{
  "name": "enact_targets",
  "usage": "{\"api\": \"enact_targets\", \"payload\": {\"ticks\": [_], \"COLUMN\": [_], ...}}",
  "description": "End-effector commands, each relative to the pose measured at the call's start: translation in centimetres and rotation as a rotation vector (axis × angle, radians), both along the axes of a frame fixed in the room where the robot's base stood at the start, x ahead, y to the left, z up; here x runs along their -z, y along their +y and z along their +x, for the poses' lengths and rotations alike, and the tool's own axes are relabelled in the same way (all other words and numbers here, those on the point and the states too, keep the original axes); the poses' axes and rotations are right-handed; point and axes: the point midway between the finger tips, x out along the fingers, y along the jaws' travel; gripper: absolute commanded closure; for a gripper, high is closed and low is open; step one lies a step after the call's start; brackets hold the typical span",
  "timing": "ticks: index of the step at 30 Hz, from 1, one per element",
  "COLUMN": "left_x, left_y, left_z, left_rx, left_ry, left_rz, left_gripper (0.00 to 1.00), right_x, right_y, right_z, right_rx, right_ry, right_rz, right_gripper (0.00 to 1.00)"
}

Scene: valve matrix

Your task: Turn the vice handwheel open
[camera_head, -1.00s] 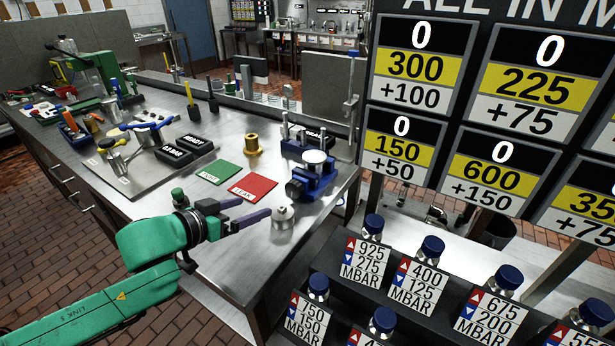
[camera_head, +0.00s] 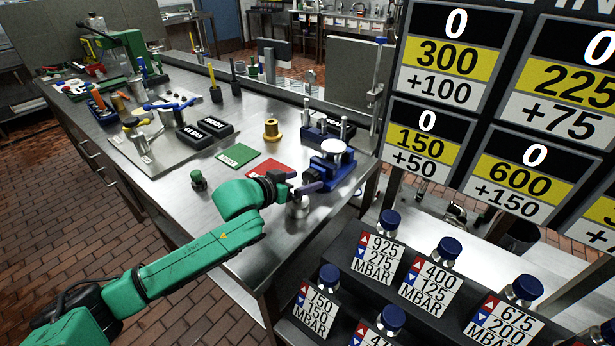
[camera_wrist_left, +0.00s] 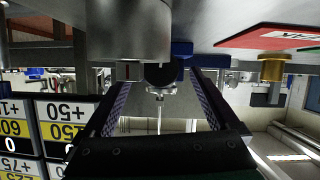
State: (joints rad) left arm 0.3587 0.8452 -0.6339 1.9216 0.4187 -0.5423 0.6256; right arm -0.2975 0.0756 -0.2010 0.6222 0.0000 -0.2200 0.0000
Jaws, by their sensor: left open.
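The blue vice (camera_head: 338,172) stands near the right end of the steel bench, with a pale round disc on top. Its handwheel is on the side facing my gripper and is mostly hidden in the head view. My left gripper (camera_head: 304,187) is open, with its fingers pointing at that side of the vice. In the left wrist view, which looks upside down, the open fingers (camera_wrist_left: 160,88) frame a dark round part (camera_wrist_left: 160,73) beside blue vice parts (camera_wrist_left: 182,55). I cannot tell whether the fingers touch it. My right gripper is not in view.
A silver cylinder (camera_head: 297,208) stands on the bench close below my left gripper; it also looms in the wrist view (camera_wrist_left: 128,30). A red mat (camera_head: 268,169), green mat (camera_head: 237,154) and brass piece (camera_head: 272,130) lie nearby. Bottles with blue caps (camera_head: 446,249) stand at the right.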

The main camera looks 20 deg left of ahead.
Motion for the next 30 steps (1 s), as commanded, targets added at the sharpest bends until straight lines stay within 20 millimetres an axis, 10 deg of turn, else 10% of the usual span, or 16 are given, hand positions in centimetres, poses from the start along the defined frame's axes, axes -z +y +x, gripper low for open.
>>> {"api": "enact_targets", "payload": {"ticks": [13,20,30], "left_x": [1.0,1.0,1.1], "left_y": [-1.0,-1.0,-0.9], "left_z": [2.4,2.3,2.4], "left_rx": [0.000,0.000,-0.002], "left_ry": [-0.002,-0.001,0.050], "left_rz": [-0.001,0.000,-0.125], "left_gripper": [0.06,0.93,0.92], "right_x": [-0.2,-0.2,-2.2], "right_y": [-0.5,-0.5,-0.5], "right_z": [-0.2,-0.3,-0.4], "right_rx": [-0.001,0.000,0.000], "right_ry": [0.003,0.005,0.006], "right_rz": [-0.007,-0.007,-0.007], "right_gripper": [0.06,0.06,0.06]}}
